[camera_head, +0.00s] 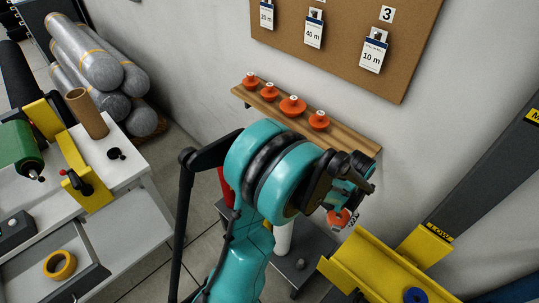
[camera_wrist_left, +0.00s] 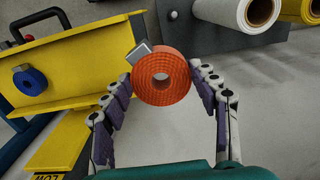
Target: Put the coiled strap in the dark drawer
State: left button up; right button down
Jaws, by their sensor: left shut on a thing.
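The coiled strap is an orange roll with a hole in its middle and a grey metal end. In the left wrist view the coiled strap (camera_wrist_left: 146,91) sits between the two fingers of my left gripper (camera_wrist_left: 165,85), which is shut on it. In the head view my left gripper (camera_head: 348,196) is right of centre, with the orange strap (camera_head: 338,217) showing partly at its tip, over the grey floor and near a yellow beam. At the lower left a pulled-out drawer with a dark front (camera_head: 92,284) holds a yellow ring. My right gripper is out of view.
The white bench (camera_head: 135,150) at left carries a green roller and a brown tube. The yellow beam (camera_head: 370,270) stands at lower right. Silver rolls (camera_head: 90,60) are stacked at back left.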

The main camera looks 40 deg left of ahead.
aim_at(35, 285)
jog(key=u, duration=1.8)
jog(key=i+j+u, duration=0.2)
jog(key=u, duration=0.25)
jog(key=i+j+u, duration=0.55)
jog(key=u, duration=0.3)
jog(key=i, duration=0.2)
